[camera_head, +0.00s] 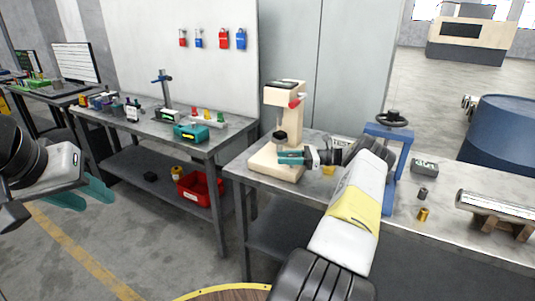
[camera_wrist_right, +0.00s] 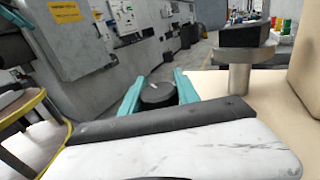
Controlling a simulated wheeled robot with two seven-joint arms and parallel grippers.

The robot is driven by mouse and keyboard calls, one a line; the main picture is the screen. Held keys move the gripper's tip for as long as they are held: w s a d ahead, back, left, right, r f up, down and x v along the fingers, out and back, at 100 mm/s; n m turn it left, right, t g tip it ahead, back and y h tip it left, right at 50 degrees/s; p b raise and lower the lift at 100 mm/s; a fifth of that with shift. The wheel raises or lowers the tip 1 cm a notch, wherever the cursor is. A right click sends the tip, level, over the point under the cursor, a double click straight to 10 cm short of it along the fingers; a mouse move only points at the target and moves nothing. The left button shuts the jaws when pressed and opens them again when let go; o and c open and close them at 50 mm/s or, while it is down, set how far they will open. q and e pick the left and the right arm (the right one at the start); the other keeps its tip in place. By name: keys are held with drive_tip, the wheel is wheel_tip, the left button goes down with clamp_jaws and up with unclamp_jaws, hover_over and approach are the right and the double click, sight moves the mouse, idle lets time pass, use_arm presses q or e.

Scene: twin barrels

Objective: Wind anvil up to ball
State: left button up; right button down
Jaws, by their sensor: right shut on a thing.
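The cream tester (camera_head: 284,94) with a red part on its head stands on the right-hand bench. A dark block, which looks like the anvil (camera_head: 280,135), sits under the head's thin dark stem. The right wrist view shows a dark block on a grey post (camera_wrist_right: 240,76). I cannot make out the ball or the gap above the anvil. My right gripper (camera_head: 283,156) is low at the tester's front. In the right wrist view its teal fingers (camera_wrist_right: 155,85) are shut on a dark round knob (camera_wrist_right: 157,97). My left gripper (camera_head: 84,194) is open and empty, away from the benches.
The left bench (camera_head: 225,136) holds several tools, with a red bin (camera_head: 197,188) below.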

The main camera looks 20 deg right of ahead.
drive_tip(key=shift+s+n+g+y, duration=0.15)
drive_tip(key=shift+n+g+y, duration=0.2)
drive_tip(key=shift+g, duration=0.35)
drive_tip(key=c, duration=0.9)
unclamp_jaws()
drive_tip(key=shift+r, duration=0.15)
drive_tip(key=shift+r, duration=0.35)
wheel_tip(320, 180, up, 3)
drive_tip(key=shift+r, duration=0.1)
drive_tip(key=s+a, duration=0.8)
drive_tip(key=s, duration=0.6)
drive_tip(key=shift+r, duration=0.4)
